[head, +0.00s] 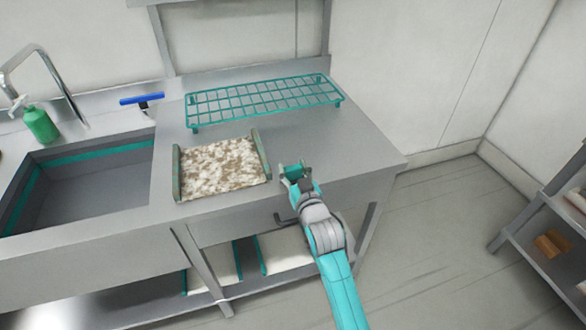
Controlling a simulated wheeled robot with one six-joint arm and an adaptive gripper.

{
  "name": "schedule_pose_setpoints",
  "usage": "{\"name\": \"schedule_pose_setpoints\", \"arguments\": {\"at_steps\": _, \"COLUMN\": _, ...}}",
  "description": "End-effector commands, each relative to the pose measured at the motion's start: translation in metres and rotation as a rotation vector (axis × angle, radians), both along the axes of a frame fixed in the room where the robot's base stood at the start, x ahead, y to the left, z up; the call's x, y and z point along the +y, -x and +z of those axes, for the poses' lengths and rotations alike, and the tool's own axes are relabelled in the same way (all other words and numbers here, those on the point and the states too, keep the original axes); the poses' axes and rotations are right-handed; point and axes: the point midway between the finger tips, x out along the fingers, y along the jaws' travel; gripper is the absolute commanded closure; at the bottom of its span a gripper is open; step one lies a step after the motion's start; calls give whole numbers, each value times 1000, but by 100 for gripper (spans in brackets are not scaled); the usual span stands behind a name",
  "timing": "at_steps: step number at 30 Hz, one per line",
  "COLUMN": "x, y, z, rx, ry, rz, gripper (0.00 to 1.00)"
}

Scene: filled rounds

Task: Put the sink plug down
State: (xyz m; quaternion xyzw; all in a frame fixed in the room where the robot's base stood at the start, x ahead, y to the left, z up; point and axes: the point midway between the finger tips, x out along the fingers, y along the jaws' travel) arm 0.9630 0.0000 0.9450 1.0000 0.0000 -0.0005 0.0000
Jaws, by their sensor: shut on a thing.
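My gripper (293,171) is over the front right part of the steel counter (345,150), just right of a speckled white-and-brown tray with green side rails (222,168). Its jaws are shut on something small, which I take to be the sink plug. The plug is mostly hidden by the fingers and too small to make out. I cannot tell whether it touches the counter. The sink basin (90,180) is at the left, with a teal stripe around its inside.
A teal wire rack (262,101) stands at the back of the counter. A blue-handled squeegee (142,99), a green bottle (40,124) and a tap (62,85) are by the sink. The counter's right part is clear. A shelf unit (545,220) stands far right.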

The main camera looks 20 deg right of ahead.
Motion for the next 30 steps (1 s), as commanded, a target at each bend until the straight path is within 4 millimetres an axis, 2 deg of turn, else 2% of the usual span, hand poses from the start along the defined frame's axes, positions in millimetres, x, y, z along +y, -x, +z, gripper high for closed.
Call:
{"name": "schedule_pose_setpoints", "arguments": {"at_steps": 9, "x": 0, "y": 0, "z": -2, "rx": -1, "ry": 0, "rz": 0, "gripper": 83}}
{"name": "schedule_pose_setpoints", "arguments": {"at_steps": 10, "x": 0, "y": 0, "z": -2, "rx": -1, "ry": 0, "rz": 0, "gripper": 43}}
{"name": "schedule_pose_setpoints", "arguments": {"at_steps": 12, "x": 0, "y": 0, "z": -2, "rx": -1, "ry": 0, "rz": 0, "gripper": 25}}
{"name": "schedule_pose_setpoints", "arguments": {"at_steps": 13, "x": 0, "y": 0, "z": -2, "rx": -1, "ry": 0, "rz": 0, "gripper": 22}}
{"name": "schedule_pose_setpoints", "arguments": {"at_steps": 24, "x": 0, "y": 0, "z": 2, "rx": -2, "ry": 0, "rz": 0, "gripper": 22}}
{"name": "schedule_pose_setpoints", "arguments": {"at_steps": 30, "x": 0, "y": 24, "z": 0, "rx": 1, "ry": 0, "rz": 0, "gripper": 22}}
